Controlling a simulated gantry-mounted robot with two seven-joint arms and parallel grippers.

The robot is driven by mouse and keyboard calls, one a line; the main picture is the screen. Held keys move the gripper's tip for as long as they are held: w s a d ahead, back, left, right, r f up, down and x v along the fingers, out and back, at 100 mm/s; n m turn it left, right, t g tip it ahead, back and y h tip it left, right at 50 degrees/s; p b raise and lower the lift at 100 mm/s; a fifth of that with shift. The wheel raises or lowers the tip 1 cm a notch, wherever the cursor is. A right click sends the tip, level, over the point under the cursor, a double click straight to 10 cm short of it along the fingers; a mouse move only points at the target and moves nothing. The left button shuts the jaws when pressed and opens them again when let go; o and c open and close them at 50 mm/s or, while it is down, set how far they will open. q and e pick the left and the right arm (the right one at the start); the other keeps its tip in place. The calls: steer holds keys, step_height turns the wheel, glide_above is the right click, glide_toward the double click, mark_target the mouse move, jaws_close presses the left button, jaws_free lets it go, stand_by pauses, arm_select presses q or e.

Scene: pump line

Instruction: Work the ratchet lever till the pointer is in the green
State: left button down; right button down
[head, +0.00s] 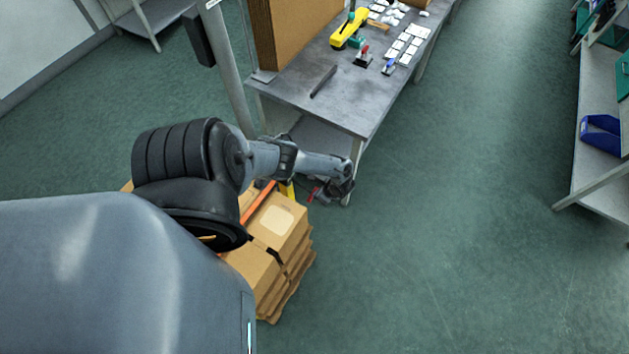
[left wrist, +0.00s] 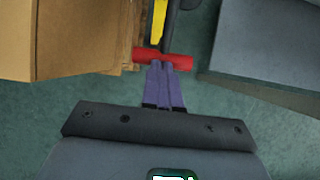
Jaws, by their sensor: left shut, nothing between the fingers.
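In the left wrist view a red crossbar handle (left wrist: 182,62) lies across the end of a yellow lever (left wrist: 158,20) with a dark part beside it. My left gripper (left wrist: 163,68) is shut with nothing between its purple fingers. Its fingertips overlap the red handle in the picture; I cannot tell whether they touch it. In the head view the red handle (head: 313,194) and a yellow part (head: 287,190) show low beside the stacked boxes, near my left gripper (head: 323,192). No gauge, pointer or green zone can be made out. My right gripper is out of view.
Stacked cardboard boxes (head: 270,224) with an orange bar stand under my left arm; they also show at the upper left of the wrist view (left wrist: 75,40). A grey workbench (head: 350,110) with small parts stands behind. Shelving (head: 590,170) is at the right. The floor between is clear.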

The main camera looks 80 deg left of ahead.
arm_select(q)
steer(key=shift+s+f, duration=0.1)
steer(key=shift+f, duration=0.2)
steer(key=w+p+v, duration=0.1)
steer(key=p+v, duration=0.6)
steer(key=v, duration=0.7)
steer(key=shift+w+d, duration=0.15)
steer(key=shift+d, duration=0.25)
steer(key=shift+f, duration=0.15)
